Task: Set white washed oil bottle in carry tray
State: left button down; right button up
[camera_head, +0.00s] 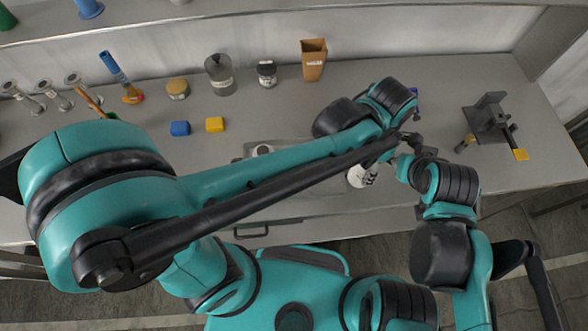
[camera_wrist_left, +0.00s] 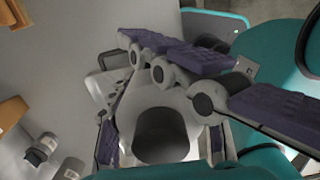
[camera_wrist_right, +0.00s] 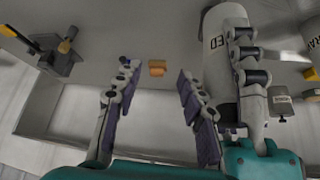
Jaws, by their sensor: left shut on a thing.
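The white washed oil bottle (camera_head: 362,176), with black lettering, is between my left gripper's (camera_head: 379,158) fingers near the front of the bench. In the right wrist view the bottle (camera_wrist_right: 215,62) shows the letters "ED". In the left wrist view the bottle (camera_wrist_left: 165,101) has a dark round top. The grey carry tray (camera_head: 286,144) lies to the left, partly hidden by my left arm, with a white round thing in it. My right gripper (camera_wrist_right: 156,82) is open and empty close beside the bottle; its fingers also show in the left wrist view.
A dark vise-like device (camera_head: 488,118) with a yellow tip is at right.

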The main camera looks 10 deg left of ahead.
pick_arm(q)
jog(key=shift+a+f+b, duration=0.15)
jog(key=shift+f+b, duration=0.1)
jog(key=shift+b, duration=0.05)
jog(key=w+a+f+b, duration=0.1)
jog(key=w+a+f, duration=0.1)
jog(key=a+f, duration=0.1)
jog(key=w+a+f+b, duration=0.2)
jog(key=a+f, duration=0.1)
jog(key=f, duration=0.1)
jog(key=w+a+f+b, duration=0.1)
jog(key=w+a+f, duration=0.1)
jog(key=a+f, duration=0.1)
jog(key=shift+w+a+f+b, duration=0.1)
jog(key=shift+a+f+b, duration=0.2)
jog(key=shift+a+f, duration=0.05)
jog(key=shift+r, duration=0.1)
jog(key=c, duration=0.7)
grip_release()
jog(key=shift+f, duration=0.2)
jog(key=shift+r, duration=0.15)
